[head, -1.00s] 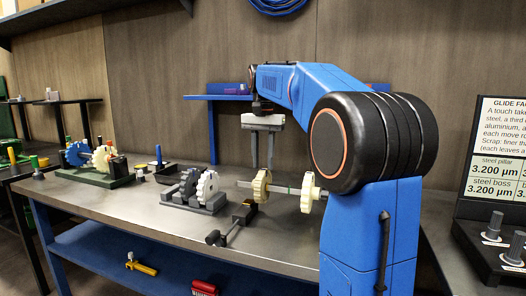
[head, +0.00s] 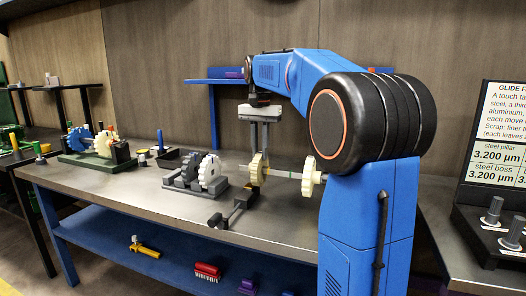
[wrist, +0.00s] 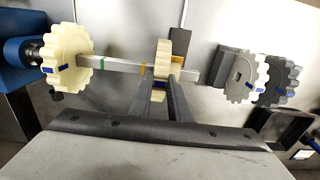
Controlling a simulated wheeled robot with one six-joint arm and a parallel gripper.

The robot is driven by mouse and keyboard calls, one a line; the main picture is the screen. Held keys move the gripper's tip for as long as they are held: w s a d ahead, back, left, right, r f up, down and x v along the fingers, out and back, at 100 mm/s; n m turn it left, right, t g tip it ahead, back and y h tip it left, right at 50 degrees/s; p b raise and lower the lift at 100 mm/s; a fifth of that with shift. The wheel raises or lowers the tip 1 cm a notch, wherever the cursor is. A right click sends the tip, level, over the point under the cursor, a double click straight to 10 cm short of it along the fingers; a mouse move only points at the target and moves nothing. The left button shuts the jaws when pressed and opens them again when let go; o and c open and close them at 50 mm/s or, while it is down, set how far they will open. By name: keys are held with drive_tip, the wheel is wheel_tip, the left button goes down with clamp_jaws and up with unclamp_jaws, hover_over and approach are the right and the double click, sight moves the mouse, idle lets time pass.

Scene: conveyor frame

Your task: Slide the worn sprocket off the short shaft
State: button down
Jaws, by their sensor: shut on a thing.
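A cream toothed sprocket (head: 257,168) sits around a pale square shaft (head: 284,174). My gripper (wrist: 163,78) is shut on this sprocket from above, with a finger on each side. In the wrist view the sprocket (wrist: 162,58) is in the middle, and the shaft (wrist: 120,65) runs through it and sticks out a little to the right. The shaft bears a green band and a yellow mark. A second cream sprocket (wrist: 70,60) is at the shaft's left end, beside a blue mount; it is right of the gripper in the head view (head: 311,177). Wear is not clear.
A grey stand with a white sprocket (head: 209,171) and a dark one (head: 188,168) is close by on the left. A dark clamp-like tool (head: 232,208) is in front. A green-based gear set (head: 95,150) stands far left. Bare bench lies at front left.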

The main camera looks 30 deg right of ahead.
drive_tip(key=w+a, duration=0.6)
drive_tip(key=w, duration=0.2)
drive_tip(key=shift+a, duration=0.15)
idle(1.7)
wheel_tip(320, 180, up, 7)
idle(1.0)
